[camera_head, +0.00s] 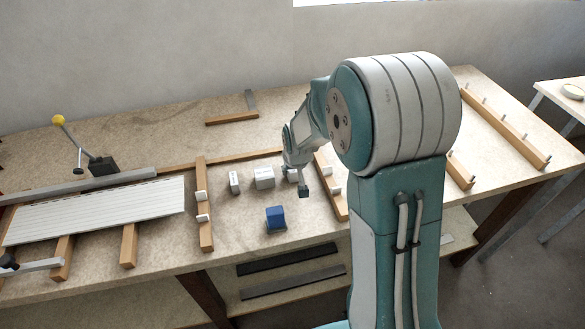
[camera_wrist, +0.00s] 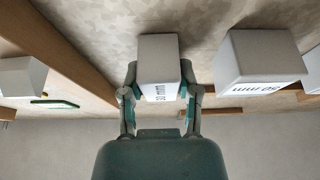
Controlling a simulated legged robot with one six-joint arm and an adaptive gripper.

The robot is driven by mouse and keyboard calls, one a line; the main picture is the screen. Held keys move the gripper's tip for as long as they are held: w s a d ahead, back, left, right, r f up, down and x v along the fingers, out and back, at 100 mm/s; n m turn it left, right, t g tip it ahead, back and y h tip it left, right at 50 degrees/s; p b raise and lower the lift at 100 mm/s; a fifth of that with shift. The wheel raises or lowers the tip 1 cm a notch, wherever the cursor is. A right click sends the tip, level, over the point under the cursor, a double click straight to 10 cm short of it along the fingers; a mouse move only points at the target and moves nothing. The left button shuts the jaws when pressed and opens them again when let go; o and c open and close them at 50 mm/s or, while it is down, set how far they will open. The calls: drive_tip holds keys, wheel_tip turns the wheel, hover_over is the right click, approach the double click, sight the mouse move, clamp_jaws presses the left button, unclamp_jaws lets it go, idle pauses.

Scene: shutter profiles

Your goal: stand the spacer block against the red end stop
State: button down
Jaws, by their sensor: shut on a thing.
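My gripper (camera_wrist: 158,92) is shut on a white spacer block (camera_wrist: 158,58), with one finger on each side of it. Black print ending in "mm" shows on the block's near face. In the head view the same block (camera_head: 292,175) is partly hidden by my gripper (camera_head: 303,190). I cannot tell whether it touches the bench or hangs just above it. A wider white block (camera_wrist: 255,55) with "mm" print stands beside it, apart, also seen in the head view (camera_head: 264,177). A narrow white block (camera_head: 235,182) stands further left.
A blue block (camera_head: 276,218) stands near the bench's front edge. Wooden bars with white pegs flank the blocks, left (camera_head: 205,228) and right (camera_head: 340,205). A ribbed white panel (camera_head: 100,212) and a yellow-knobbed lever (camera_head: 59,120) are at the left.

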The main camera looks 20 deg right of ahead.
drive_tip(key=shift+c, duration=1.7)
unclamp_jaws()
drive_tip(key=v, duration=1.3)
drive_tip(key=s+r, duration=0.4)
drive_tip(key=s, duration=0.7)
drive_tip(key=s+r+t, duration=0.1)
drive_tip(key=s+r, duration=0.3)
drive_tip(key=s, duration=0.7)
drive_tip(key=shift+s+r, duration=0.2)
drive_tip(key=shift+s, duration=0.15)
